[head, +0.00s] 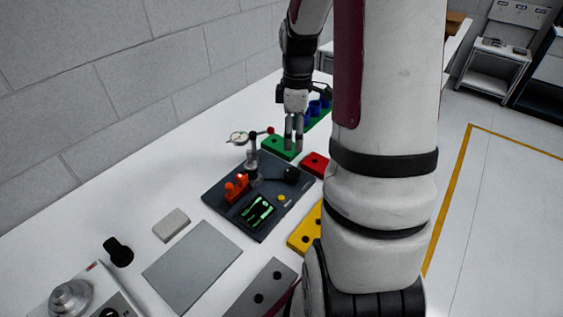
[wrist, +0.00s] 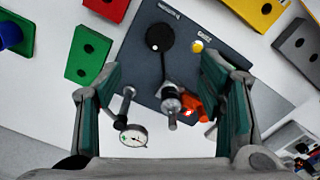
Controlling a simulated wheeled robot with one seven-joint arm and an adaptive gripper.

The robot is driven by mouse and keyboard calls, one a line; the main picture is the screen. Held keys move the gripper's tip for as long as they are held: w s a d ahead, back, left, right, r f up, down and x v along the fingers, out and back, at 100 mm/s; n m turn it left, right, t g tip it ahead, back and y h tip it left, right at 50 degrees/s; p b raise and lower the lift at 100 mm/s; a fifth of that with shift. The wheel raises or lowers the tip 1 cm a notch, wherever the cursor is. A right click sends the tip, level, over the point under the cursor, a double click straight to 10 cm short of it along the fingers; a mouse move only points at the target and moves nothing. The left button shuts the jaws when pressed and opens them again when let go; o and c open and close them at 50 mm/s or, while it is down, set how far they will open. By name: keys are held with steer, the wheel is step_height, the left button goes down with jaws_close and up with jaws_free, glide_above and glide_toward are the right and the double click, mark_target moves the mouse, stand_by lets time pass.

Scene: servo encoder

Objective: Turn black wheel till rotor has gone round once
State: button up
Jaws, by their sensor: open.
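The black wheel (head: 291,175) is a round knob on the right part of a dark panel (head: 215,197). In the wrist view the black wheel (wrist: 159,38) shows a pale dot near its lower edge. My gripper (head: 293,143) hangs above the far side of the panel. In the wrist view my gripper (wrist: 160,62) is open and empty, its fingers spread to either side, apart from the wheel. A grey metal cylinder (wrist: 171,101) stands beside an orange part (wrist: 192,104). I cannot tell which piece is the rotor.
A dial gauge (head: 238,138) on a post stands near the wheel. The panel has a lit green display (head: 258,210) and a yellow button (head: 281,198). Green (head: 279,147), red (head: 315,163) and yellow (head: 304,232) blocks stand close by. A flat grey plate (head: 190,262) lies in front.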

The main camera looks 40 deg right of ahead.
mark_target(293, 173)
step_height(293, 173, down, 14)
steer(key=shift+r, duration=0.1)
stand_by(0.5)
steer(key=c, duration=1.2)
